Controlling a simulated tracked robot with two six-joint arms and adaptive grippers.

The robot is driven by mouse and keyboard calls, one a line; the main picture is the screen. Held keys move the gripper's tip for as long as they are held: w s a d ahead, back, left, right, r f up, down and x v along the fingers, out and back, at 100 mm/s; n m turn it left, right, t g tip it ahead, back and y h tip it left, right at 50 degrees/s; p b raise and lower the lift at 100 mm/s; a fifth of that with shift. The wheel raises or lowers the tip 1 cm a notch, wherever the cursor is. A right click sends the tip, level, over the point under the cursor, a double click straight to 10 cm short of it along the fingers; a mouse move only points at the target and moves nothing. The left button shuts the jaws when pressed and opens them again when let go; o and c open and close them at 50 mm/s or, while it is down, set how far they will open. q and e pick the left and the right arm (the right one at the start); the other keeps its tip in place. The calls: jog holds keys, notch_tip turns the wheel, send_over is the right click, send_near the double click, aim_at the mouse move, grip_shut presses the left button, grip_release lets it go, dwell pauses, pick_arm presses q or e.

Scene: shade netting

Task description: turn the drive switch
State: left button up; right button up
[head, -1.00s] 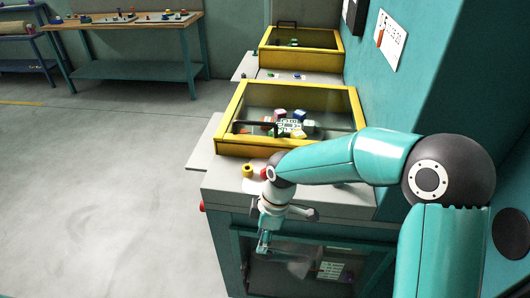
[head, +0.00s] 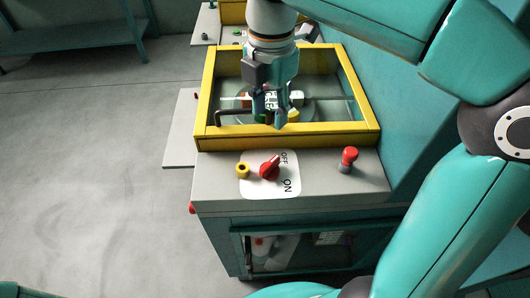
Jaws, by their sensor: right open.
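The drive switch (head: 269,168) is a red rotary knob on a white plate marked OFF and ON, on the front ledge of the near machine. Its pointer is turned up and right, toward OFF. My left gripper is not in view.
The yellow frame (head: 290,142) has a dark handle (head: 232,115). A teal wall is close on the right; open floor lies left.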

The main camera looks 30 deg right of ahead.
aim_at(270, 163)
notch_tip(270, 163, down, 16)
jog(key=shift+s+d+r+b, duration=0.1)
jog(key=shift+s+b, duration=0.05)
jog(key=shift+b, duration=0.15)
grip_shut()
